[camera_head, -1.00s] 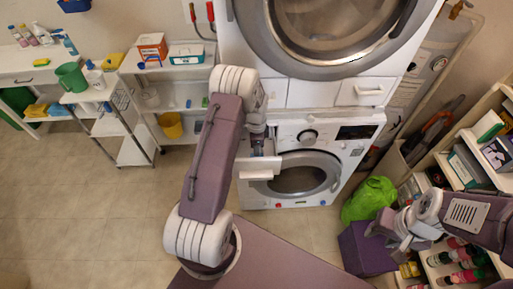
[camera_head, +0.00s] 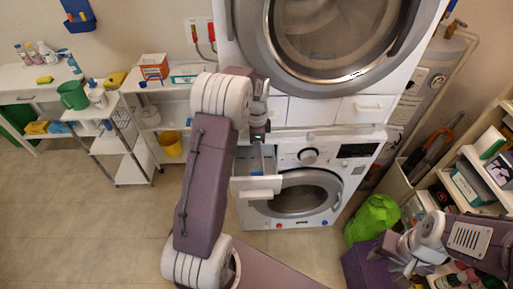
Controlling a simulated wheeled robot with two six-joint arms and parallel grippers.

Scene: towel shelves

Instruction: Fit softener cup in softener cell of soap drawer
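The soap drawer (camera_head: 255,187) is pulled out from the upper left of the lower white washing machine (camera_head: 358,170). The softener cup and the softener cell cannot be made out. My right gripper (camera_head: 403,262) is at the lower right, away from the drawer, its finger opening unclear.
A second machine (camera_head: 330,45) is stacked above the drawer. Shelves with a yellow bucket (camera_head: 171,143) and a green jug (camera_head: 73,95) stand at left. A green bag (camera_head: 372,220) and a purple box (camera_head: 362,266) are near my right arm. The floor at left is clear.

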